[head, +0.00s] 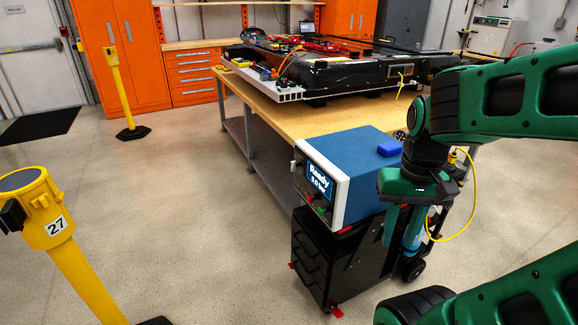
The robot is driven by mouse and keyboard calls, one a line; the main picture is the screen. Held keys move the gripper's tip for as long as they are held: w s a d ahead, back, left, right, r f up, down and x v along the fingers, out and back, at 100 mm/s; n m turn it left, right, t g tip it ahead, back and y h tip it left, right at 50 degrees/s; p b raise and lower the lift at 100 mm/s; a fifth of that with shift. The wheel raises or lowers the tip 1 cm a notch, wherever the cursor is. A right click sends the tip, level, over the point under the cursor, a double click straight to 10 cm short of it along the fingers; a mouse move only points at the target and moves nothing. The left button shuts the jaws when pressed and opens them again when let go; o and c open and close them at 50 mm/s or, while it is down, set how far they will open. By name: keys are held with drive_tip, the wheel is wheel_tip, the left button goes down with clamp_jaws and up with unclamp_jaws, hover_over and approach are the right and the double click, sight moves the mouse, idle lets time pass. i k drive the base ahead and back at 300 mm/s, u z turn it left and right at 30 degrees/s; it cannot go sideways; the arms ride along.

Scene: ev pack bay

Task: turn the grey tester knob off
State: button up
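The tester is a blue box (358,160) with a pale front frame, on a black cart. Its lit screen (319,181) reads "Ready" with a small pressure figure below. A small grey knob (295,167) sticks out at the left of the front, seen edge-on; its pointer setting cannot be made out. Green and red small parts show below the screen. My gripper (403,232) points down to the right of the tester, apart from the knob. Its fingers look spread, with nothing seen between them; the far finger is hard to separate from the background.
The black drawer cart (325,262) stands on wheels. A blue item (389,149) lies on top of the tester. A yellow hose (474,195) loops behind my gripper. A wooden bench (275,112) with a battery pack is behind. Yellow post 27 (50,222) stands left; floor between is clear.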

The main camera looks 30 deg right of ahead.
sight(294, 164)
drive_tip(key=u, duration=0.05)
drive_tip(key=i, duration=1)
drive_tip(key=z, duration=0.1)
